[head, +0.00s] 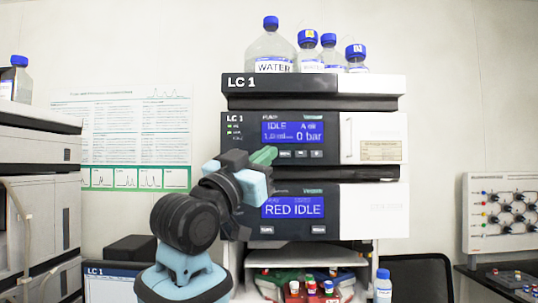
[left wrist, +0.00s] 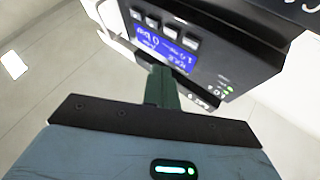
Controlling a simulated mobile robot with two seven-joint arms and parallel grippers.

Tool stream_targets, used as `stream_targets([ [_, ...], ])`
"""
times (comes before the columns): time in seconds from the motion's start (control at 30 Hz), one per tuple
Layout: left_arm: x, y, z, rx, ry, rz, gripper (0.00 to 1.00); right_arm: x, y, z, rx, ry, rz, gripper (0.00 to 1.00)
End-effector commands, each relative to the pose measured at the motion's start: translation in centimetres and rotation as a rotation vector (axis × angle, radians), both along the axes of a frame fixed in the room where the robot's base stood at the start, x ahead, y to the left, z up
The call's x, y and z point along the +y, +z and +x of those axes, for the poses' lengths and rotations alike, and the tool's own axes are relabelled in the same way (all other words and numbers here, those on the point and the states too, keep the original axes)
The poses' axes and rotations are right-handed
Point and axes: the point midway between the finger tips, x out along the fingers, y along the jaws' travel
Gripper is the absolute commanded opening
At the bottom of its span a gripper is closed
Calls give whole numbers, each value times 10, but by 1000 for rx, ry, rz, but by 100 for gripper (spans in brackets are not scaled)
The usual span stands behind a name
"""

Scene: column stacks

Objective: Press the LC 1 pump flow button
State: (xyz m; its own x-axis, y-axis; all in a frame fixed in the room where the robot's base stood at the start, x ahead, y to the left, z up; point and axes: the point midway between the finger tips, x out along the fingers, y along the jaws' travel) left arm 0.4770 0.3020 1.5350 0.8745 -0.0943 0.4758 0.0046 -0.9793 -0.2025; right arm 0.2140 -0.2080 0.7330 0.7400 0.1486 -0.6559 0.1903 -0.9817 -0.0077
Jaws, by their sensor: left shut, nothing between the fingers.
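The LC 1 pump module (head: 238,151) is the upper dark-fronted unit in the stack, with a blue display (head: 292,132) reading IDLE and 0 bar. A row of small buttons (head: 300,154) sits below the display; the left end of the row is hidden behind my gripper's fingers. The left wrist view shows the row turned around, with several pale buttons (left wrist: 170,28) beside the display (left wrist: 160,50). My left gripper (head: 268,155) is shut and empty, its green fingers pointing at the panel near the row's left end. I cannot tell whether they touch it.
Blue-capped bottles (head: 272,48) stand on top of the stack. A tray of small vials (head: 310,290) is below. Another instrument stack (head: 38,160) stands at the left, and a valve panel (head: 503,215) at the right.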

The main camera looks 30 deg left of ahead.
Motion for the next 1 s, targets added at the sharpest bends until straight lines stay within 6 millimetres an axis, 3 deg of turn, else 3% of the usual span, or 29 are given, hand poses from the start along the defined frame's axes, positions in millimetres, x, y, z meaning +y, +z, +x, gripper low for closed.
stream_targets([
  [0.33, 17, 0, 26, 1, 1, 0, 0, 0, -1, -1, 2, 1, 0, 0],
  [1.0, 18, 0, 29, -1, 1, 0, 0, 0, 0, 0, 1, 1, 0, 0],
])
